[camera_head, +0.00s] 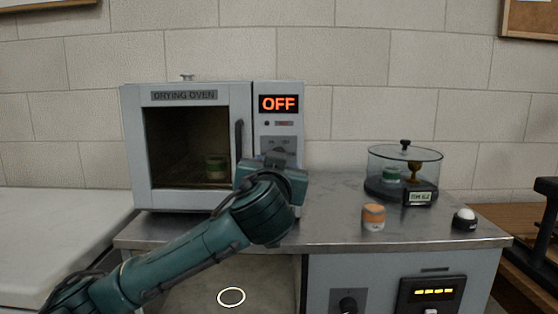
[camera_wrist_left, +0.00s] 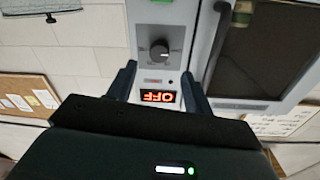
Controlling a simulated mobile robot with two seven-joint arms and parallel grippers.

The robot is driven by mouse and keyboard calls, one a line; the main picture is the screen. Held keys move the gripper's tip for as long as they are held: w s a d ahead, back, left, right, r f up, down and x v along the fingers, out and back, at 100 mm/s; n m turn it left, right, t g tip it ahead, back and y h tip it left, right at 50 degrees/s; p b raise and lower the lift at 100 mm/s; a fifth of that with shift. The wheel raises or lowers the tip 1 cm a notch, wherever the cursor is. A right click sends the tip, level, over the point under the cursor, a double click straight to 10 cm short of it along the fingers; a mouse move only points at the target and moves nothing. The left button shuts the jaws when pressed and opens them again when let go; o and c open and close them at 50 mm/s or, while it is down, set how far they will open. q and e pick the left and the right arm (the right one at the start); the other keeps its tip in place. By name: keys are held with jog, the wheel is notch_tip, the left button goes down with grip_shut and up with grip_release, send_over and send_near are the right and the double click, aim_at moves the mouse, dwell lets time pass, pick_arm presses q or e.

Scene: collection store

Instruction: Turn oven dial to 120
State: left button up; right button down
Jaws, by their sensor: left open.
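The drying oven (camera_head: 187,205) stands on the metal-topped bench, and its red display (camera_head: 279,104) reads OFF. Its dial panel (camera_head: 269,145) is below the display, with the dial mostly hidden by my left gripper (camera_head: 276,164) in the head view. In the left wrist view the oven appears upside down. There the round black dial (camera_wrist_left: 159,50) shows clearly, with a light pointer mark. My left gripper (camera_wrist_left: 159,76) is open, its fingers to either side of the panel and the dial beyond their tips, apparently untouched. My right gripper is not in view.
A green-lidded jar (camera_head: 216,168) shows through the oven window. On the bench to the right are an orange-lidded jar (camera_head: 373,217), a glass desiccator (camera_head: 404,160) and a white-domed button (camera_head: 465,219).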

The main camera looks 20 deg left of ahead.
pick_arm(q)
jog(key=x, duration=0.6)
jog(key=shift+w, duration=0.15)
jog(key=c, duration=1)
jog(key=shift+o, duration=0.2)
